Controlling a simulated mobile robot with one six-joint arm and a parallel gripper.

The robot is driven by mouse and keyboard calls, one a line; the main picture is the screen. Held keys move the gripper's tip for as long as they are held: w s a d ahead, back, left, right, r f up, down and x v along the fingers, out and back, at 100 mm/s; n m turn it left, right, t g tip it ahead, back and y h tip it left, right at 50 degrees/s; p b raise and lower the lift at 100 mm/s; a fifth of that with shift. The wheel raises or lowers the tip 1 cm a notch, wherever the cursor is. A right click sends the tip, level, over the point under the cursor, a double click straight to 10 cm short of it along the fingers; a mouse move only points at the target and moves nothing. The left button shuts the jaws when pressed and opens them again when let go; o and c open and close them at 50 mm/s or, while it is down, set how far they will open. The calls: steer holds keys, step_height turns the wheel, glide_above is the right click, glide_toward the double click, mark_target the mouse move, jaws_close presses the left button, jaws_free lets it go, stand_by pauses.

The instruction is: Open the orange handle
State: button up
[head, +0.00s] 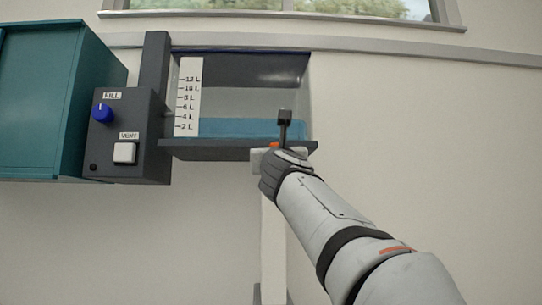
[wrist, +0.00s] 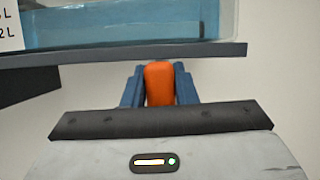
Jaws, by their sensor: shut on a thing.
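The orange handle (wrist: 159,84) stands upright between the two blue fingers of my gripper (wrist: 160,88) in the wrist view, just below the dark shelf edge of the tank. The fingers touch it on both sides, so my gripper is shut on it. In the head view only a small orange bit of the handle (head: 274,145) shows. My gripper (head: 272,152) is there at the tank's lower right, mostly hidden by my own wrist. The handle's mount is hidden.
The clear tank (head: 250,102) holds blue water (head: 250,129) at a low level beside a litre scale (head: 188,97). A dark panel (head: 118,122) with a blue FILL knob (head: 102,112) and a white VENT button (head: 124,152) is to its left. A white vertical pipe (head: 273,240) runs below.

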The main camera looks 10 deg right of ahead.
stand_by(0.4)
steer(key=o, duration=1)
steer(key=b+v, duration=0.2)
steer(key=v, duration=0.5)
steer(key=shift+s+a+f+b, duration=0.1)
steer(key=shift+s+f+b, duration=0.1)
steer(key=shift+s+b, duration=0.15)
